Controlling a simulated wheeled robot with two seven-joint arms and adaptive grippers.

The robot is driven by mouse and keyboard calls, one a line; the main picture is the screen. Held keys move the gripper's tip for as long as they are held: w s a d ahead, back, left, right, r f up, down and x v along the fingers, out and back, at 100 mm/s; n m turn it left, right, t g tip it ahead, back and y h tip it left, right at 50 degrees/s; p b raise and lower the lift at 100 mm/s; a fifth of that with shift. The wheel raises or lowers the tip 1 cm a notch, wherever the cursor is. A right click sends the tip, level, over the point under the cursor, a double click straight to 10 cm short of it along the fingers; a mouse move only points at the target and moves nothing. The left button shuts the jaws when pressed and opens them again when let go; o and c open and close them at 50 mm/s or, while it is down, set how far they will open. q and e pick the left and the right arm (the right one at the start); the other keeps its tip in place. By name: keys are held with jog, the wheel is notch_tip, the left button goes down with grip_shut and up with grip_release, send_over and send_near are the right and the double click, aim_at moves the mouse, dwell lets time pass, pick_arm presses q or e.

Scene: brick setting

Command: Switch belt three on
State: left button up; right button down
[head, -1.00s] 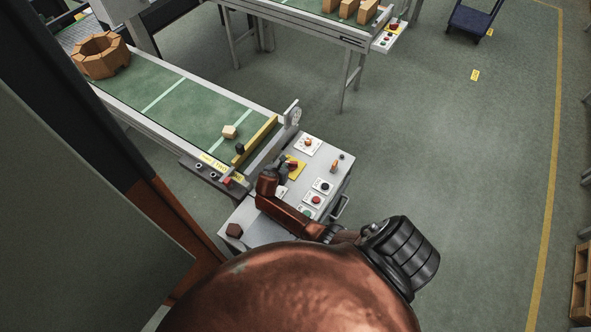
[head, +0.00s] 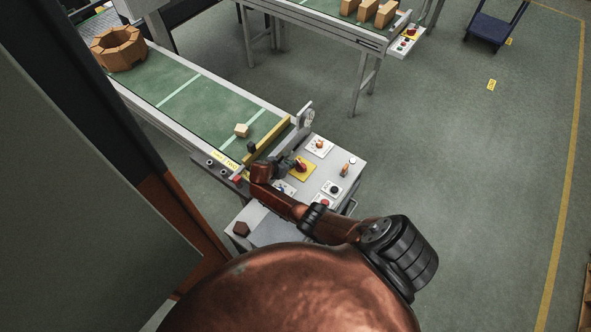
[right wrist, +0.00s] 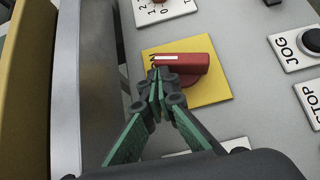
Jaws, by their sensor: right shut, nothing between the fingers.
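A grey control panel (head: 318,178) stands at the end of the near belt. On it a red rotary switch handle (right wrist: 183,64) sits on a yellow plate (right wrist: 218,88); the yellow plate also shows in the head view (head: 308,169). In the right wrist view the handle lies crosswise, its white mark toward the left, where partly hidden lettering seems to read ON. My right gripper (right wrist: 160,78) is shut and empty, its tips at the handle's left end; contact is unclear. My left gripper is out of view.
A numbered selector (right wrist: 160,5), a JOG button (right wrist: 312,42) and a STOP label (right wrist: 310,100) surround the switch. The near belt (head: 205,105) carries a brick ring (head: 118,48) and a small block (head: 241,130). A yellow bar (head: 268,138) crosses its end.

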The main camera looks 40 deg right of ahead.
jog(key=shift+w+d, duration=0.1)
jog(key=shift+w, duration=0.1)
dwell(0.6)
jog(key=shift+s+a+r, duration=0.1)
jog(key=shift+a+r, duration=0.3)
jog(key=shift+a, duration=0.05)
jog(key=v, duration=1.1)
